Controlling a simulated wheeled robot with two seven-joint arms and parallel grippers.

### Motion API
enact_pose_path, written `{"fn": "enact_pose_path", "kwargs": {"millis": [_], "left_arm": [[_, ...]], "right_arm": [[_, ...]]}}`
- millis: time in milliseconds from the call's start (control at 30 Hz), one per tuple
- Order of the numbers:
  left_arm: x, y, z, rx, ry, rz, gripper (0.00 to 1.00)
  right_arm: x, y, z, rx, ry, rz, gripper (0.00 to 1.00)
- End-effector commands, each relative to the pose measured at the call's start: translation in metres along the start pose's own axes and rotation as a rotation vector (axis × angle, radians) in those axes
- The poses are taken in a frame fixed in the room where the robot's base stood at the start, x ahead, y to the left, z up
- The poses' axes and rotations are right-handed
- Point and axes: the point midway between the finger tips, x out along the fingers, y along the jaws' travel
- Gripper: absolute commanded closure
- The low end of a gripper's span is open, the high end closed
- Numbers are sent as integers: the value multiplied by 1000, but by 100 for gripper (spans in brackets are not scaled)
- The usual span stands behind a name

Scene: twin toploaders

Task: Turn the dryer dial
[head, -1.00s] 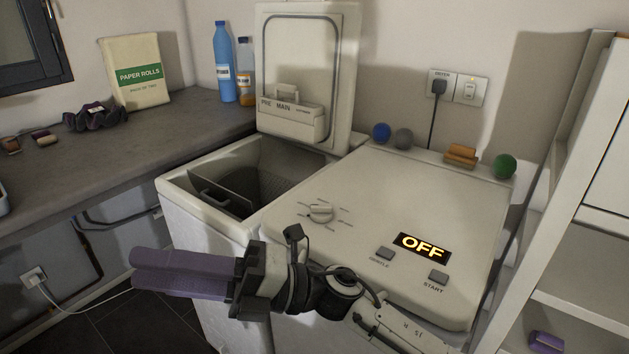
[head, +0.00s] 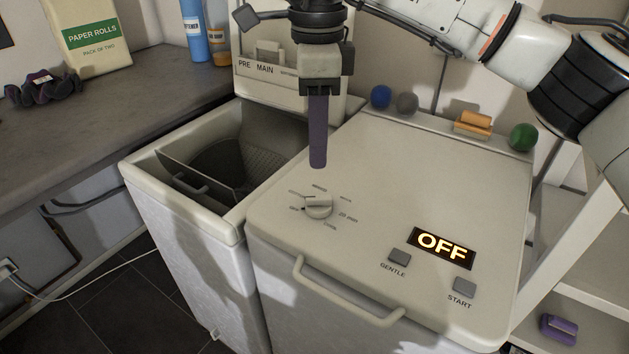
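The dryer dial (head: 319,207) is a pale round knob with a raised grip on the top of the right-hand machine, the dryer (head: 400,180). Small printed labels ring it. The dryer's display (head: 442,247) reads OFF. My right gripper (head: 318,164) points straight down, its purple fingertips just behind the dial in the picture and seemingly above the lid, not touching it. Only one finger's outline shows, so I cannot see any gap. My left gripper is out of view.
The GENTLE button (head: 400,257) and START button (head: 465,287) sit right of the dial. The open washer tub (head: 180,205) lies left. Coloured balls, including a green one (head: 523,137), and an orange object (head: 473,125) stand along the back ledge.

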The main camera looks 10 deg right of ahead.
Motion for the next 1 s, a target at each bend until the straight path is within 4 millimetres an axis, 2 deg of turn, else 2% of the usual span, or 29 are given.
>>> {"fn": "enact_pose_path", "kwargs": {"millis": [300,500,667,900,1000], "left_arm": [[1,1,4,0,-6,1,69],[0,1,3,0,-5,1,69],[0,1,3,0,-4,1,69],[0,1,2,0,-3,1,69],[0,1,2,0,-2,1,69]], "right_arm": [[60,2,1,-2,-1,6,69],[86,2,1,-2,-3,5,69],[94,2,2,-1,-5,4,69],[95,2,2,-1,-5,4,69],[94,2,2,-1,-5,4,84]]}}
